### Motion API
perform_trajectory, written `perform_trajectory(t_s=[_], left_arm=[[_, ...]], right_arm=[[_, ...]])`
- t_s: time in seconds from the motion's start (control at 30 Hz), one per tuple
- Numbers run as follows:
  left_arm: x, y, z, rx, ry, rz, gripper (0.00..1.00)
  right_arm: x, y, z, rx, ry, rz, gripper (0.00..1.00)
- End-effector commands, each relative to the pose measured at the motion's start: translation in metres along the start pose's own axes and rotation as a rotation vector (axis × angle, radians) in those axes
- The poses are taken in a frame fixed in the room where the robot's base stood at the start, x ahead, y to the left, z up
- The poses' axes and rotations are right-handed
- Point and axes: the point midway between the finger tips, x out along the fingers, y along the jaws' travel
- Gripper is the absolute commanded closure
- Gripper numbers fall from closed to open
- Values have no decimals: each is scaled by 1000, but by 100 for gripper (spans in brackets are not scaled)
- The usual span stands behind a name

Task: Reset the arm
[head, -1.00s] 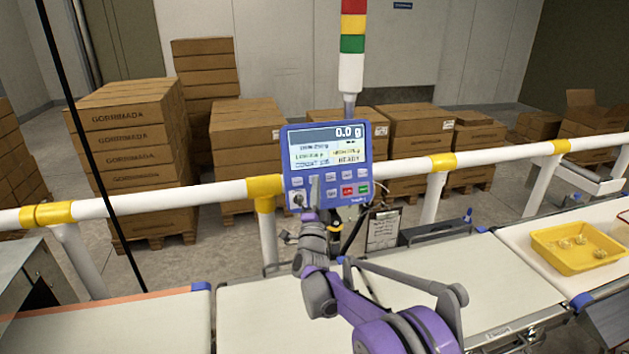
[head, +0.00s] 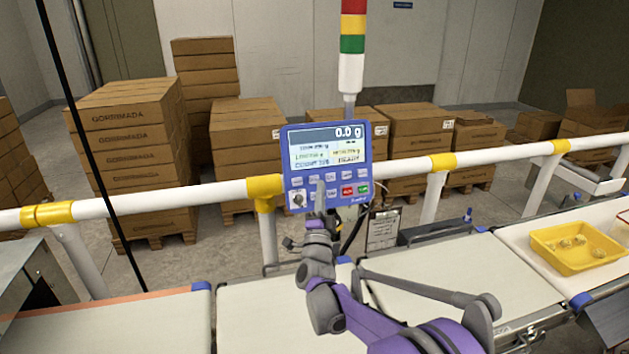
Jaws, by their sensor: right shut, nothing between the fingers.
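My right arm, purple and grey, reaches up from the bottom right in the head view. Its gripper (head: 320,198) is shut and empty, with the fingertips in front of the lower keys of the blue control panel (head: 285,163). I cannot tell whether the fingertips touch the panel. The panel's screen reads 0.0 g, and it has red and green keys at the lower right and a round knob at the lower left. My left gripper is not in view.
A white rail (head: 395,170) with yellow joints runs behind the belts. White belt sections (head: 255,315) lie below it. A yellow tray (head: 570,262) with several small items stands on the right belt. A signal tower (head: 351,70) rises behind the panel. Stacked cartons (head: 125,150) fill the back.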

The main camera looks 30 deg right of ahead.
Motion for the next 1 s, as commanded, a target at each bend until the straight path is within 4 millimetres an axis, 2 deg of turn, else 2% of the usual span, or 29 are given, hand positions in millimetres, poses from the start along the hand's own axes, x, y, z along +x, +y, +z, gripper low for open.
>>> perform_trajectory(t_s=[0.37,0.47,0.57,0.67,0.77,0.8,0.87,1.0], left_arm=[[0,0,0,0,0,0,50],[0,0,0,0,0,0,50],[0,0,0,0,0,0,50],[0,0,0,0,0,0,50],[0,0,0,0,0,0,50],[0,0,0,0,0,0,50],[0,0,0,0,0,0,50],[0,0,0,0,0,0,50]], right_arm=[[-2,-3,3,-12,-21,7,100],[-14,-12,15,-62,-112,40,100],[-41,-25,36,-166,-282,95,100],[-89,-33,56,-309,-499,157,100],[-149,-32,68,-461,-721,212,100],[-176,-29,69,-524,-808,232,100],[-218,-24,68,-617,-940,260,100],[-320,-3,49,-831,-1238,319,100]])
